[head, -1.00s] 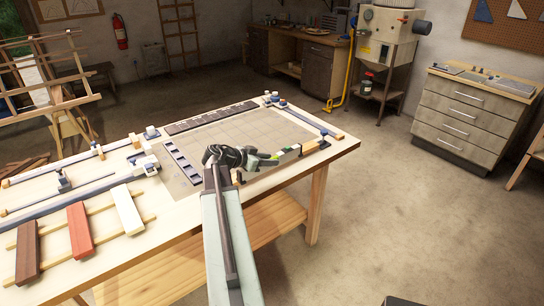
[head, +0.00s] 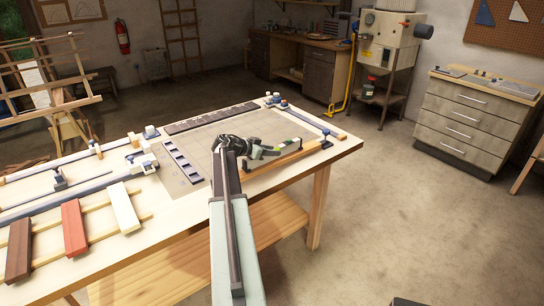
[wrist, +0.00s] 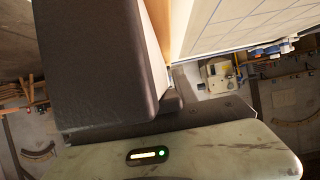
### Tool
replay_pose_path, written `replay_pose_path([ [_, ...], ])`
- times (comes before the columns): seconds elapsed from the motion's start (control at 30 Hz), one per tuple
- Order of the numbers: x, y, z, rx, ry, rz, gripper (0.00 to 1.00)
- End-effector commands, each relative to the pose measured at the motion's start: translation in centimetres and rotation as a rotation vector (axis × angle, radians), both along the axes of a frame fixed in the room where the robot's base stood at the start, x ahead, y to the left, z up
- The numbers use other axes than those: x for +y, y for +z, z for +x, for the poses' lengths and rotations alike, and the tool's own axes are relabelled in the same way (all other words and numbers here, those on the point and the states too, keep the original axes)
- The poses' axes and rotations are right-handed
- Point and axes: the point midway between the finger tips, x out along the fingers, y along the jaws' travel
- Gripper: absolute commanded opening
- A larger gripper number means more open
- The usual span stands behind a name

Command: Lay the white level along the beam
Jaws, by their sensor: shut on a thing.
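My gripper (head: 246,149) is over the right part of the bench, its dark jaws shut on a short pale piece with a green patch, which looks like the white level (head: 266,153). The level's near end is hidden by the jaws. The orange wooden beam (head: 288,156) lies along the bench's front right edge, just right of and below the level in the head view. I cannot tell whether level and beam touch. The wrist view shows a large dark jaw (wrist: 100,60) close up; the level cannot be made out there.
A gridded board (head: 255,125) covers the bench behind the beam, with a dark slotted strip (head: 183,162) on its left. Bar clamps lie farther left. Brown (head: 18,250), red (head: 75,229) and white (head: 124,208) blocks rest on rails at front left.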

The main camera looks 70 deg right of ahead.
Motion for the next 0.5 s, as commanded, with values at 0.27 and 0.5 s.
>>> replay_pose_path([
  [0.27, 0.0, -0.2, -0.1, 0.001, -0.001, -0.001, 0.00],
  [0.5, 0.0, -0.6, -0.1, 0.000, -0.001, 0.000, 0.45],
])
